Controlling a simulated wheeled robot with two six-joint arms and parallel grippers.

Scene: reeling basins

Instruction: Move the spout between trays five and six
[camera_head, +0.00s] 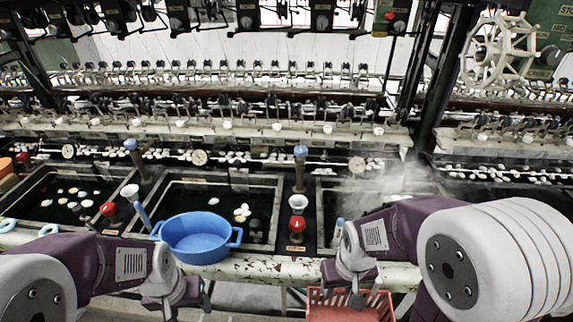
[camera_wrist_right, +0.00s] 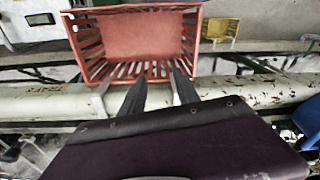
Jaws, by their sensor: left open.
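Water trays are set in a row; the middle tray (camera_head: 275,185), left tray (camera_head: 20,190) and steaming right tray (camera_head: 318,215) are in the head view. On the divider between the middle and right trays stands a post with a blue top (camera_head: 300,152), a white cup (camera_head: 298,202) and a red knob (camera_head: 297,226). A similar white cup (camera_head: 130,191) and red knob (camera_head: 108,209) stand on the left divider. No tray numbers are readable, and I cannot tell which fitting is the spout. My left gripper (camera_head: 184,303) is open, low before the blue tub. My right gripper (camera_head: 342,297) is open and empty.
A blue tub (camera_head: 200,238) sits at the front edge of the middle tray. A red slatted basket (camera_wrist_right: 138,35) lies below my right gripper. A worn white pipe (camera_head: 262,268) runs along the front. Reeling machinery fills the back, with a handwheel (camera_head: 497,52) at right.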

